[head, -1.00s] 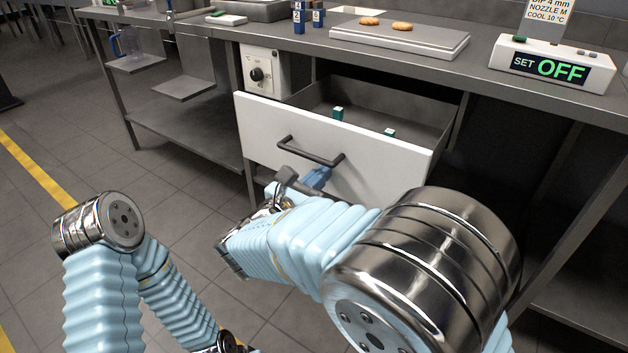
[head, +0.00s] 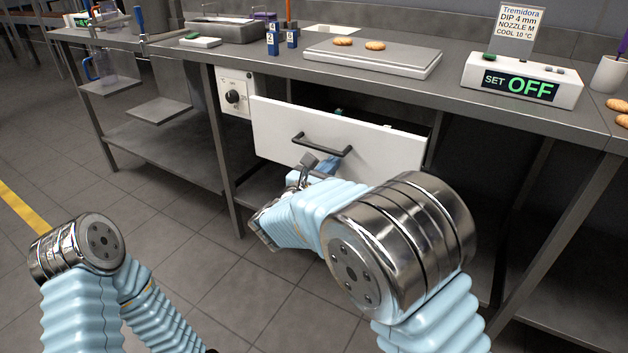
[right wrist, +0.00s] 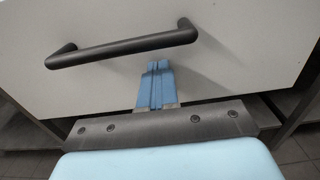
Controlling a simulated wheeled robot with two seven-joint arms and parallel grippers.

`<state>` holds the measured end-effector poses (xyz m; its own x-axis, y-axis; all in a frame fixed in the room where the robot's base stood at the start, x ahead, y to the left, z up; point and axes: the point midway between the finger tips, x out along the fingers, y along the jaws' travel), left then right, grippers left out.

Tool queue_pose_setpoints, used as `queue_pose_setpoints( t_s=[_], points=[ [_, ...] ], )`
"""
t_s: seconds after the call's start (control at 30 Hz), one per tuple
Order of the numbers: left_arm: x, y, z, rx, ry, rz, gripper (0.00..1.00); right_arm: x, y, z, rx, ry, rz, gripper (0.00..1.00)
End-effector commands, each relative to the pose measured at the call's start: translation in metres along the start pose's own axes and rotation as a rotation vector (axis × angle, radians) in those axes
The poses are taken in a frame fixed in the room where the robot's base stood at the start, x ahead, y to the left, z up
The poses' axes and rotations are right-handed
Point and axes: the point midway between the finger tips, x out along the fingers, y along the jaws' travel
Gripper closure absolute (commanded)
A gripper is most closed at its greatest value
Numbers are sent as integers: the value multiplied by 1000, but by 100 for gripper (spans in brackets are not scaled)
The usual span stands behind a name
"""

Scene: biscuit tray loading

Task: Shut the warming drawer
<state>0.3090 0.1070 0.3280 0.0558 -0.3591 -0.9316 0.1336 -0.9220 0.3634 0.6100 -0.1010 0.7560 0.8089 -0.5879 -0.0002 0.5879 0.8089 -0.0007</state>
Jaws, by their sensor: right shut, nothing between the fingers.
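The warming drawer (head: 372,143) has a white front with a dark bar handle (head: 321,145). It stands partly out from under the counter, with a narrow strip of its inside showing above the front. My right gripper (head: 322,167) is shut and empty, its blue fingers at the drawer front just below the handle. In the right wrist view the shut fingers (right wrist: 155,85) point at the white front (right wrist: 240,65) under the handle (right wrist: 122,47); whether they touch it I cannot tell. My left arm is at the lower left; its gripper is not in view.
A control panel with a black knob (head: 233,97) is left of the drawer. On the counter are a grey slab (head: 375,62) with biscuits, a display reading SET OFF (head: 522,80) and small blue blocks (head: 273,45). A table leg (head: 223,150) stands left of the drawer.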

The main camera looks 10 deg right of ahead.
Motion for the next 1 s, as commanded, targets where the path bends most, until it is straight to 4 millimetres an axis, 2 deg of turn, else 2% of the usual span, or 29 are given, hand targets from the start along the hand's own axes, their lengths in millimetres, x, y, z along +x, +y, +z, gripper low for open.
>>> queue_pose_setpoints(
  t_s=[0.03, 0.2, 0.5, 0.73, 1.0],
  points=[
    [-1, 0, 0, 0, 0, 0, 49, 15, -2, 0, -1, -1, -6, 100],
    [-2, 1, 0, 0, 0, 0, 49, 61, -2, 0, 0, -1, -5, 100],
    [-3, 1, 0, 0, 0, 0, 49, 123, -1, 0, 0, -2, -3, 100],
    [-4, 2, 0, 1, -1, 0, 49, 147, 0, 0, 0, 0, -1, 100],
    [-4, 2, 0, 1, 0, 0, 49, 145, 1, 0, 0, 0, 1, 100]
  ],
)
